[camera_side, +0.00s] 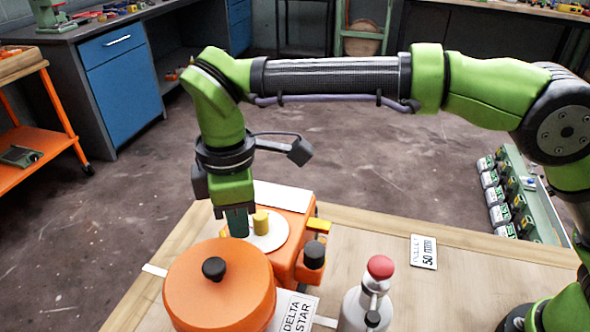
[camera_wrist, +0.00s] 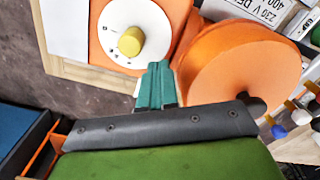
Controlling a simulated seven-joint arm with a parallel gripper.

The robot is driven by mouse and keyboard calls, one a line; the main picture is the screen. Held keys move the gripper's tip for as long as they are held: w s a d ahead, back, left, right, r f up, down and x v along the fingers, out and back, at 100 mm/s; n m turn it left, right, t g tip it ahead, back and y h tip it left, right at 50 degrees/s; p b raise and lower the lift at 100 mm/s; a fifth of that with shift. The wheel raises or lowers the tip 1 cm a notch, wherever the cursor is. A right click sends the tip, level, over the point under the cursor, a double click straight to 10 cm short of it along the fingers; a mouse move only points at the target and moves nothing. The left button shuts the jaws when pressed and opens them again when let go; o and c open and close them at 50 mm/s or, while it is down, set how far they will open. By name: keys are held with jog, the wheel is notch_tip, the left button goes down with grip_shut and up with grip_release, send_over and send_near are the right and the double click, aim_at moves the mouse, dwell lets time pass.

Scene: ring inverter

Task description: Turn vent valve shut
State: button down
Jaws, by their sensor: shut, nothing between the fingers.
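No part in view carries a readable vent valve label. A yellow knob (camera_side: 261,221) stands on a white round dial (camera_side: 268,238) on an orange housing (camera_side: 296,212). The yellow knob (camera_wrist: 131,41) also shows on the dial in the wrist view, with small marks around it. My gripper (camera_side: 238,226) points down just left of the yellow knob in the side view. Its teal fingers (camera_wrist: 157,85) are together and empty, near the dial's edge in the wrist view. Whether the fingertips touch the dial, I cannot tell.
A round orange body (camera_side: 221,290) with a black knob (camera_side: 214,268) stands in front of my gripper. A grey bottle (camera_side: 365,305) with a red cap and a black knobbed part (camera_side: 314,254) are to the right.

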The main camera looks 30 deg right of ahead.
jog(key=shift+r, duration=2)
jog(key=shift+w+f+m, duration=0.2)
jog(key=shift+f+m, duration=1.3)
jog(key=shift+w+f+m, duration=0.2)
jog(key=shift+f+m, duration=1.3)
jog(key=shift+w+a, duration=0.1)
jog(key=shift+a, duration=0.05)
